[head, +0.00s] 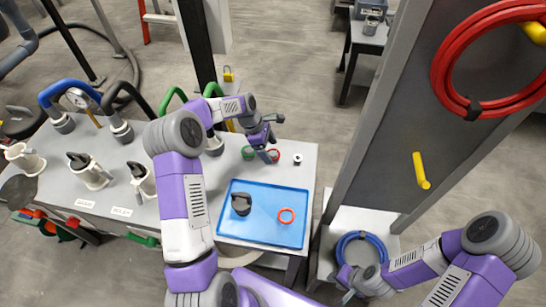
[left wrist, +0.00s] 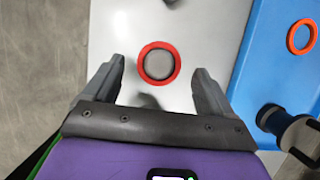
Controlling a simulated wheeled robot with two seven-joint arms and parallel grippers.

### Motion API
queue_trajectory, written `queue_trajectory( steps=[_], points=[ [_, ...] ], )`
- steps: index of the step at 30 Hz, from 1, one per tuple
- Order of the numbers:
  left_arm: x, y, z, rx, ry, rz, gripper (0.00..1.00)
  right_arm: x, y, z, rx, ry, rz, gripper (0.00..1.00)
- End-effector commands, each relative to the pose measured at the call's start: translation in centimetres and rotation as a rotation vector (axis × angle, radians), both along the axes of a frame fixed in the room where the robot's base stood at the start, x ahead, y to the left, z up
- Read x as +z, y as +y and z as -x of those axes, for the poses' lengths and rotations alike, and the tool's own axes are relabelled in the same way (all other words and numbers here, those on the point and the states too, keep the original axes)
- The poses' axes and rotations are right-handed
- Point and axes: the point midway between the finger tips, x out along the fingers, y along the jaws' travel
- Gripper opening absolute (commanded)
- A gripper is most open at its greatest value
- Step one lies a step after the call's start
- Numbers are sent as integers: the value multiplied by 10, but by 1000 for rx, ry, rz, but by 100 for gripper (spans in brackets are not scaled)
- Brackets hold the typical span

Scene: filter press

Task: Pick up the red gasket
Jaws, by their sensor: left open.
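A red gasket (left wrist: 143,67) lies around a grey round piece on the light grey tabletop in the left wrist view. It is between and beyond the fingertips of my left gripper (left wrist: 158,72), which is open with nothing held. I cannot tell the height gap. In the head view the red gasket (head: 277,156) is at the back of the table, partly hidden by my left gripper (head: 266,148) above it. My right gripper (head: 346,284) is low beside a blue hose coil; its jaws are too small to read.
A blue tray (head: 262,236) on the table holds an orange ring (head: 287,216) and a dark fitting (head: 241,204). A green ring (head: 247,152) and a small white-and-dark piece (head: 297,158) flank the gasket. Valves and hoses stand at left; a grey post (head: 375,110) at right.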

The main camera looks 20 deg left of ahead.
Motion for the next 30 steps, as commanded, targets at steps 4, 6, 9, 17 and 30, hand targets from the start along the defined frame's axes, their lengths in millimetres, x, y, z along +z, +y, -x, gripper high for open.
queue_trajectory(
  steps=[4, 6, 9, 17, 30],
  points=[
    [-8, -3, -1, 0, -2, -1, 85, -3, 0, 0, 0, 0, 0, 30],
    [-7, -3, -1, 0, -2, -2, 85, -3, 0, 0, 0, 0, 0, 30],
    [-7, -3, -1, 0, -2, -1, 81, -2, 0, 0, 0, 0, 0, 30],
    [-7, -3, -1, 0, -2, -1, 45, -2, 0, 0, 0, 0, 0, 30],
    [5, -3, -2, 0, -4, -2, 45, 2, 0, 0, 0, 0, 0, 30]
  ],
)
